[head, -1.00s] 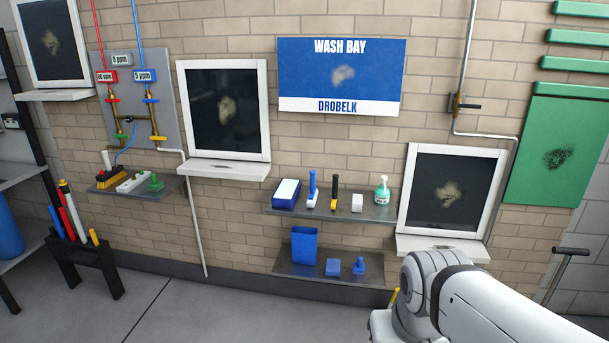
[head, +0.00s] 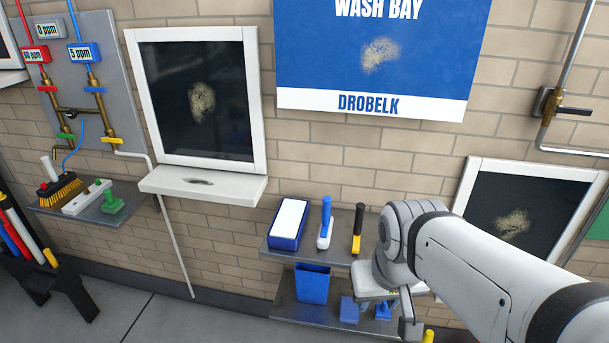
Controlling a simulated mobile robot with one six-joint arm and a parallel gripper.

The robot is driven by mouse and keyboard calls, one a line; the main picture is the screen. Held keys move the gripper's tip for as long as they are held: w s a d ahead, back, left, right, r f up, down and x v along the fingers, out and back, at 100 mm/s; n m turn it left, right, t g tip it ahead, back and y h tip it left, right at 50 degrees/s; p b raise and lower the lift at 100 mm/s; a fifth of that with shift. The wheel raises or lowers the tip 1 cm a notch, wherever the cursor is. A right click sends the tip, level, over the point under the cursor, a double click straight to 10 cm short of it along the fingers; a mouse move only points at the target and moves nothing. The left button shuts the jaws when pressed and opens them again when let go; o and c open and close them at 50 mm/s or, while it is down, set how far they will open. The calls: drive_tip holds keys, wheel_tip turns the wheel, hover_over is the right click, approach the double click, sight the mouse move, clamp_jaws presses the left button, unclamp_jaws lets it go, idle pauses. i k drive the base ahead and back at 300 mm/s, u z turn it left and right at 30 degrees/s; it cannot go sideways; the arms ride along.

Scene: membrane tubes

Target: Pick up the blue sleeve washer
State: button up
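On the upper wall shelf stands a tool with a blue upright handle and a white lower part (head: 325,225), possibly the sleeve washer. On the lower shelf, a small blue T-shaped piece (head: 383,309) is partly covered by my arm. I cannot tell for sure which of these is the sleeve washer. My gripper (head: 409,327) is near the right end of the lower shelf in the picture, mostly hidden by my arm links. Its finger opening does not show clearly, and no held object is visible.
The upper shelf (head: 277,256) also holds a blue tray with a white pad (head: 289,223) and a black-and-yellow tool (head: 358,230). The lower shelf (head: 283,306) holds a blue bin (head: 312,284) and a blue block (head: 348,310). A white window sill (head: 205,187) juts out left of them.

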sight(324, 237)
drive_tip(key=u, duration=0.05)
drive_tip(key=i, duration=0.9)
drive_tip(key=u, duration=0.05)
